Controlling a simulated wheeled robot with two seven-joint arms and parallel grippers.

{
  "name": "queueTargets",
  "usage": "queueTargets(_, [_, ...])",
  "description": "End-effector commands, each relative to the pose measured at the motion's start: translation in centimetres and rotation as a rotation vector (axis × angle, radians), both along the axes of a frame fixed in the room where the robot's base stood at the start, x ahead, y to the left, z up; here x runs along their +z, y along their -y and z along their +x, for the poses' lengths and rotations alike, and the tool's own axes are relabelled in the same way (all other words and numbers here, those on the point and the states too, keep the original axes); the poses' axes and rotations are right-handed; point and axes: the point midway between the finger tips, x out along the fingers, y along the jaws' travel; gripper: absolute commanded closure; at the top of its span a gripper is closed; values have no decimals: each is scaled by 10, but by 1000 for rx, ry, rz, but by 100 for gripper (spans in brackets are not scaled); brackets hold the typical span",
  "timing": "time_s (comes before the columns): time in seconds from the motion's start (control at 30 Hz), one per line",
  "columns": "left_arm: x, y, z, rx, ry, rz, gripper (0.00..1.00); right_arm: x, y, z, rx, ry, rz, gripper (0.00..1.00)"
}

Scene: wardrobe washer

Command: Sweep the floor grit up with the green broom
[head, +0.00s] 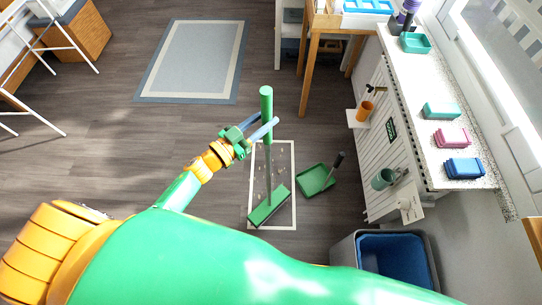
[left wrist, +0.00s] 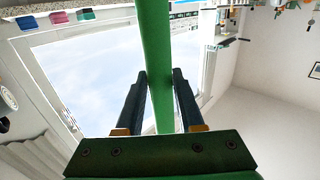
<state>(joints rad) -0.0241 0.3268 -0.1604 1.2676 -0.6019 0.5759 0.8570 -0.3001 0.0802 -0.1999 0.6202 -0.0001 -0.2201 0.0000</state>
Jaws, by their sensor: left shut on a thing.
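The green broom (head: 268,145) stands nearly upright, its green head (head: 268,207) on the floor inside a white-outlined rectangle (head: 294,190). Small bits of grit (head: 262,176) lie in that rectangle around the handle and behind the head. My left gripper (head: 268,127) is shut on the upper part of the broom handle. In the left wrist view the green handle (left wrist: 155,60) runs between the two dark fingers of the left gripper (left wrist: 160,90). A green dustpan (head: 316,180) with a dark handle lies just right of the rectangle. My right gripper is not in view.
A blue-lined bin (head: 390,265) stands at the lower right. A white slatted cabinet (head: 375,150) with a counter of coloured trays runs along the right. A wooden-legged table (head: 310,70) is at the back. A grey-blue rug (head: 193,62) lies on open floor at upper left.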

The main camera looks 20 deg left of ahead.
Motion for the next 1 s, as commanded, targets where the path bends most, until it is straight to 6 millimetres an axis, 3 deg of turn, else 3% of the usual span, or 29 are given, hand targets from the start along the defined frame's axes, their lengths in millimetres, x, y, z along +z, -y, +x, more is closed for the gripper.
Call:
queueTargets(0.3, [25,-44,-9,-14,4,3,100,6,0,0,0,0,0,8])
queueTargets(0.43, [30,-52,-11,-22,4,1,100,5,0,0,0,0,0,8])
queueTargets(0.8, [-9,-53,-11,-22,4,-1,100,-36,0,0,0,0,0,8])
queueTargets(1.0, [-9,-53,-11,-22,3,-1,100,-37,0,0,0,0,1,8])
